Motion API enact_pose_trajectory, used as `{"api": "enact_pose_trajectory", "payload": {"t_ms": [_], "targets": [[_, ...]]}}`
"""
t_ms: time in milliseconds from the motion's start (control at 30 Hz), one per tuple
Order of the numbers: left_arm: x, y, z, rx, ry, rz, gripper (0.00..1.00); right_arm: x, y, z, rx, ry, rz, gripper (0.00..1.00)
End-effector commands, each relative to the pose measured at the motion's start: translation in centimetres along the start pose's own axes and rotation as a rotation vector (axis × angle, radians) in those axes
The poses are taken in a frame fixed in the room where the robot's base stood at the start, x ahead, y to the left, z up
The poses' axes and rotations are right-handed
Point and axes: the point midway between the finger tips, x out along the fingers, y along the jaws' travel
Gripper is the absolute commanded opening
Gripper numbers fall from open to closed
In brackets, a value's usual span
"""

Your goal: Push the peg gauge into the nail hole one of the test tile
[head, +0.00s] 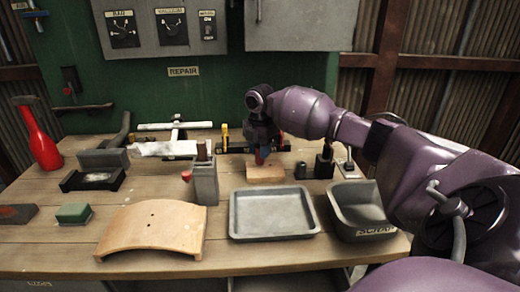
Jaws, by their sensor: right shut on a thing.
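The test tile looks to be the curved tan tile (150,228) at the front left of the bench, with two small dark holes near its middle. My right gripper (264,146) is at the back middle of the bench, pointing down above a small wooden block (265,174). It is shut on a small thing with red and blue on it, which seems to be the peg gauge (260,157). The gauge's lower end is at the block; I cannot tell whether it is in it or just above. My left gripper is not in view.
A grey tray (272,237) lies between the tile and the scrap bin (365,229). A grey upright holder (205,182) stands behind the tile's right end. A green block (73,214) and a red bottle (38,140) are at left.

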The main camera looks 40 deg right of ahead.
Motion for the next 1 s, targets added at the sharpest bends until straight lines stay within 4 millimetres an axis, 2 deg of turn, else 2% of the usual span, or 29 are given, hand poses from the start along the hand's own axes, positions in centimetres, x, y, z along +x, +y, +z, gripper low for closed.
{"api": "enact_pose_trajectory", "payload": {"t_ms": [667,700,767,1000], "targets": [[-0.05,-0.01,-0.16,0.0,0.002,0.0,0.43,0.82,-0.01,0.01,0.0,0.0,0.0,0.1],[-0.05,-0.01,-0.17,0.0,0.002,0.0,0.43,0.84,0.0,0.01,0.0,0.0,0.0,0.33],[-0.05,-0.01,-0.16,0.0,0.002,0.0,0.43,0.84,0.0,0.01,0.0,0.0,0.0,0.42],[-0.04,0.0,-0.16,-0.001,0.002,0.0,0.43,0.83,0.0,0.01,0.0,0.0,0.0,0.44]]}}
